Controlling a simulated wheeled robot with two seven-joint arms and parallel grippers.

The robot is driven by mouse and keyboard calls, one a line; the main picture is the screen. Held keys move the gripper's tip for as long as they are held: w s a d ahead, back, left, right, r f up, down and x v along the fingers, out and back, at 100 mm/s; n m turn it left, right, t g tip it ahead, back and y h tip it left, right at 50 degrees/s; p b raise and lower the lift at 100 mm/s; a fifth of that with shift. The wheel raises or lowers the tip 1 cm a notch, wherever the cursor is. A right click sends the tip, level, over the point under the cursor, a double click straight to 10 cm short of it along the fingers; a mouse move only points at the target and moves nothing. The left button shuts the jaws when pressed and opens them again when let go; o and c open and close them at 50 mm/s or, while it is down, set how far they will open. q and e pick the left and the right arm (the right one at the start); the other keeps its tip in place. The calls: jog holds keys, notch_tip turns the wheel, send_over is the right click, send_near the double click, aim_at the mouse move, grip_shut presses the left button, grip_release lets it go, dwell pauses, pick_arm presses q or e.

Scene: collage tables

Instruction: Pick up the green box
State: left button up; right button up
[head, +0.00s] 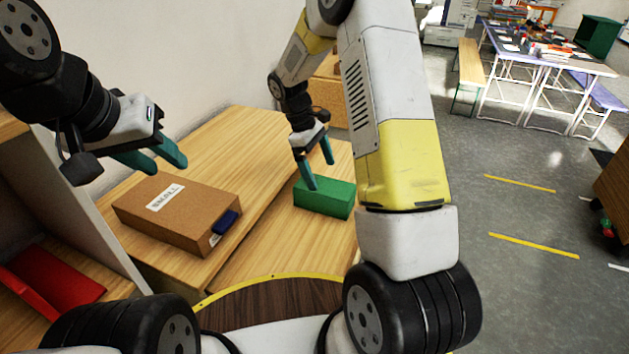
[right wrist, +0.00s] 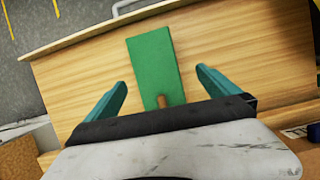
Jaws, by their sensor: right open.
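The green box (head: 326,198) lies on the wooden table near its right edge. In the right wrist view the green box (right wrist: 152,62) is a long flat rectangle with a small brown mark at its near end. My right gripper (head: 320,174) is open and empty, its teal fingers pointing down at the box. In the right wrist view the fingers of the right gripper (right wrist: 161,80) are on either side of the box's near part, with gaps; I cannot tell their exact height. My left gripper (head: 168,167) is open and empty above the brown box.
A brown cardboard box (head: 165,212) with a white label and a dark blue item (head: 226,222) sits left of the green box. A red object (head: 50,285) is at lower left. Bare table top (head: 262,245) lies between the boxes. Floor is open to the right.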

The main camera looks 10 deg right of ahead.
aim_at(325, 185)
jog(key=shift+w+f+n, duration=0.2)
jog(key=shift+f+n, duration=0.1)
jog(key=shift+f, duration=0.85)
jog(key=x, duration=0.7)
jog(key=shift+w+d+f, duration=0.15)
jog(key=shift+d+f, duration=0.1)
jog(key=c, duration=1.5)
jog(key=shift+o, duration=0.2)
jog(key=shift+r, duration=0.15)
